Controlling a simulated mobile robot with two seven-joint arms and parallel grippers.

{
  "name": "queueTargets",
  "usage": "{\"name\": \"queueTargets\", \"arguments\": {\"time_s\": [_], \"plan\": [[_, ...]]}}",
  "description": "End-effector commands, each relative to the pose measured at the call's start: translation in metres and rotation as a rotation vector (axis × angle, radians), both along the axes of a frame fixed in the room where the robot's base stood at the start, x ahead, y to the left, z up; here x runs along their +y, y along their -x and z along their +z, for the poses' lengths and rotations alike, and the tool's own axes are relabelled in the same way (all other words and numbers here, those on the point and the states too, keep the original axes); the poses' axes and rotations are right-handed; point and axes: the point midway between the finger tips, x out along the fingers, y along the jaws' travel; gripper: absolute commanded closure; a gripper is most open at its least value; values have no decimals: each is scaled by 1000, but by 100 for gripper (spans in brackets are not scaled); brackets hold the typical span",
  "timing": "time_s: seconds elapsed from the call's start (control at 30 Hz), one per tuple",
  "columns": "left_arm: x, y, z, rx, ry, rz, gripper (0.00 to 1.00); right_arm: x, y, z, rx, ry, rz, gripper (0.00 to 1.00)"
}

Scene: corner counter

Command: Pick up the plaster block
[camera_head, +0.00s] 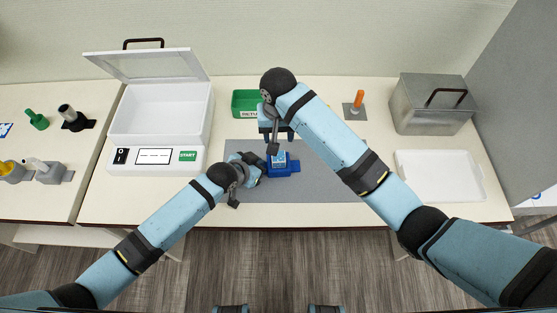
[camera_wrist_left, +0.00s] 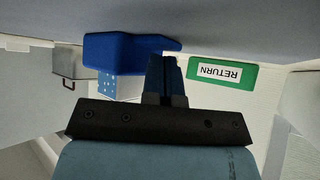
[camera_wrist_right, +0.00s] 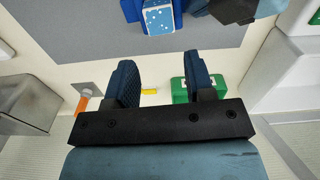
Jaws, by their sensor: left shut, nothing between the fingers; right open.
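A light blue block with white specks (camera_head: 279,158), which I take to be the plaster block, sits in a dark blue holder (camera_head: 284,169) on the grey mat. The block shows in the left wrist view (camera_wrist_left: 107,85) beside the holder (camera_wrist_left: 130,52), and at the top of the right wrist view (camera_wrist_right: 158,20). My left gripper (camera_head: 257,167) is shut and empty, just left of the holder; its closed fingers show in the left wrist view (camera_wrist_left: 163,75). My right gripper (camera_head: 276,138) is open and empty behind the block. Its spread fingers (camera_wrist_right: 157,75) have nothing between them.
A green RETURN tray (camera_head: 244,102) stands behind, partly hidden by my right arm. An open white box (camera_head: 160,110) is at left. An orange-handled tool (camera_head: 357,102), a grey metal box (camera_head: 425,105) and a white tray (camera_head: 440,175) are at right. The mat's right part (camera_head: 330,187) is clear.

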Motion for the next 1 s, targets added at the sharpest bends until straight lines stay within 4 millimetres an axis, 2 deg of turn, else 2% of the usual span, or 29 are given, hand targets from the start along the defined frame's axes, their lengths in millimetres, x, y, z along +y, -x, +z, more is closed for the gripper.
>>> {"name": "queueTargets", "arguments": {"time_s": [0.03, 0.2, 0.47, 0.7, 0.83, 1.0], "plan": [[1, 4, -7, 12, -6, -2, 100, -1, 1, -11, 5, 4, 0, 51], [1, 4, -7, 13, -7, -2, 100, -1, 1, -41, 3, 2, -1, 51], [1, 4, -7, 13, -7, -2, 100, -1, 1, -63, 2, 1, 1, 51], [1, 4, -7, 13, -7, -2, 100, -1, 4, -97, 1, 1, 1, 51], [1, 5, -7, 13, -7, -2, 100, -1, 4, -108, 0, -1, 0, 51], [1, 5, -7, 13, -7, -2, 100, 0, 4, -110, 0, -1, 1, 51]]}}
